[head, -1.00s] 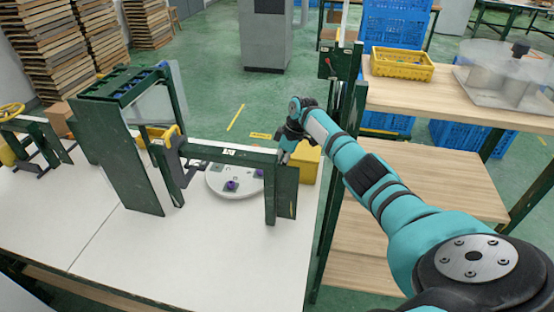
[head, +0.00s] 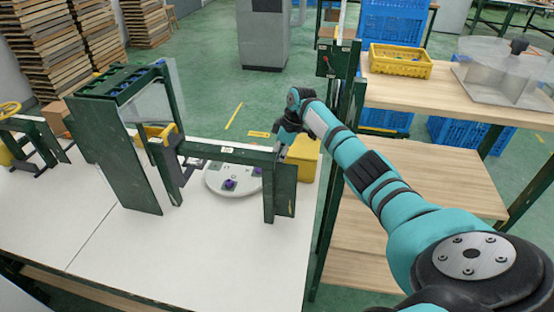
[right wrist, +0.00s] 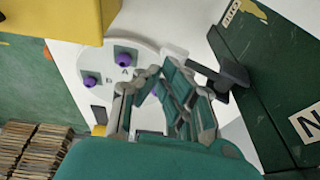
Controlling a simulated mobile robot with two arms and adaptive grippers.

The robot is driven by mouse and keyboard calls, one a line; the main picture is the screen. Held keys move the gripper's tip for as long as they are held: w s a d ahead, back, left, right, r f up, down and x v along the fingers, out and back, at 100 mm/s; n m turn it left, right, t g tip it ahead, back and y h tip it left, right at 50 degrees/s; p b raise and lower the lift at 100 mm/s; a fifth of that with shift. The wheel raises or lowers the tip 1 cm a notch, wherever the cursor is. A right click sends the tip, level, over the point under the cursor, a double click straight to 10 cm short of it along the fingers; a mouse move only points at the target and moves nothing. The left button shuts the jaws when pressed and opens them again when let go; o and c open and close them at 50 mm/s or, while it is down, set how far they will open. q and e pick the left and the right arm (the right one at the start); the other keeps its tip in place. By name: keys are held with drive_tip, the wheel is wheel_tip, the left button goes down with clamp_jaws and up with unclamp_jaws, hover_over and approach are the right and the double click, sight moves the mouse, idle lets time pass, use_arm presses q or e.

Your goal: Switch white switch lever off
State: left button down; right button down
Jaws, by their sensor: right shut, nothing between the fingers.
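My right gripper (head: 281,151) is at the right end of the green frame (head: 226,154), just behind its crossbar. It also shows in the right wrist view (right wrist: 157,75), shut and empty, over the white round turntable (right wrist: 89,90). A dark grey lever-like part (right wrist: 226,74) with a paler end sticks out from the green frame there, just right of the fingertips and seemingly apart from them. In the head view the crossbar hides the far side of the frame. My left gripper is out of view.
The turntable (head: 213,184) carries purple-knobbed pieces under the frame. A yellow box (head: 304,160) stands close behind and right of my right gripper. A green post (head: 349,100) and wooden shelves (head: 430,180) stand to the right. The white tabletop (head: 200,255) in front is clear.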

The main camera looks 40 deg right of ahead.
wheel_tip(320, 180, up, 8)
drive_tip(key=shift+f, duration=0.2)
idle(0.5)
